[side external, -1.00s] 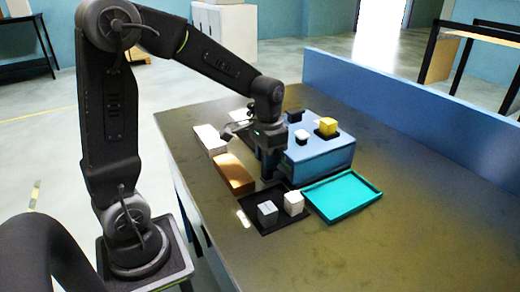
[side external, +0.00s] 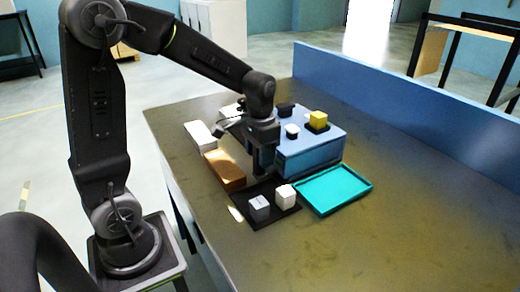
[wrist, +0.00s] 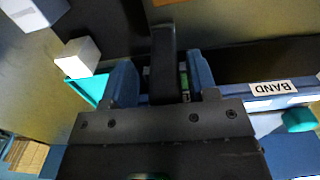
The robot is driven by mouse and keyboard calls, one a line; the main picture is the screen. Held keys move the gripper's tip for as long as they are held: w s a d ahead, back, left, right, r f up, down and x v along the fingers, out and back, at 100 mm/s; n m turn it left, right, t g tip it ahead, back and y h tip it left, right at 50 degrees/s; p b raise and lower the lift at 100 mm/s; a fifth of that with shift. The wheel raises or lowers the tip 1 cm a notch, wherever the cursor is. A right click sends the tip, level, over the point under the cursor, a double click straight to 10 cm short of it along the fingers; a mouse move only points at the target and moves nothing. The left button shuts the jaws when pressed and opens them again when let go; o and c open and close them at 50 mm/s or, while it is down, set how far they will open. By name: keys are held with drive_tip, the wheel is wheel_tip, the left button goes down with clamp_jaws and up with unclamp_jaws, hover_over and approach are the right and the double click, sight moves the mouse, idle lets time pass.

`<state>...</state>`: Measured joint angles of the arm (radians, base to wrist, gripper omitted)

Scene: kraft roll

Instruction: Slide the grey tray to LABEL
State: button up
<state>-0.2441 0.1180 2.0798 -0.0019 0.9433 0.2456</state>
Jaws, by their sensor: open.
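No tray that is clearly grey shows. A flat dark tray or mat (side external: 281,214) lies on the table and bears a grey cube (side external: 259,207) and a white cube (side external: 285,195). Both cubes also show at the upper left of the wrist view, grey (wrist: 34,12) and white (wrist: 78,56). My gripper (side external: 262,173) points down behind the dark tray, beside the blue box. In the wrist view, my gripper (wrist: 163,80) has its blue fingers apart; a dark upright bar shows between them, and I cannot tell whether it is touched. No sign reading LABEL is legible.
An empty teal tray (side external: 335,189) lies right of the dark tray. The blue box (side external: 315,150) behind bears a yellow cube (side external: 318,118) and small items. A tag reading BAND (wrist: 275,88) shows in the wrist view. Brown (side external: 225,171) and white (side external: 201,136) blocks lie left. The right table front is clear.

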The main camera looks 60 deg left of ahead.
wheel_tip(320, 180, up, 14)
idle(0.5)
drive_tip(key=shift+f, duration=0.1)
drive_tip(key=s+d+f+t, duration=0.4)
drive_tip(key=s+d, duration=0.4)
drive_tip(key=s, duration=0.6)
drive_tip(key=shift+d+f+t, duration=0.2)
drive_tip(key=shift+t, duration=0.6)
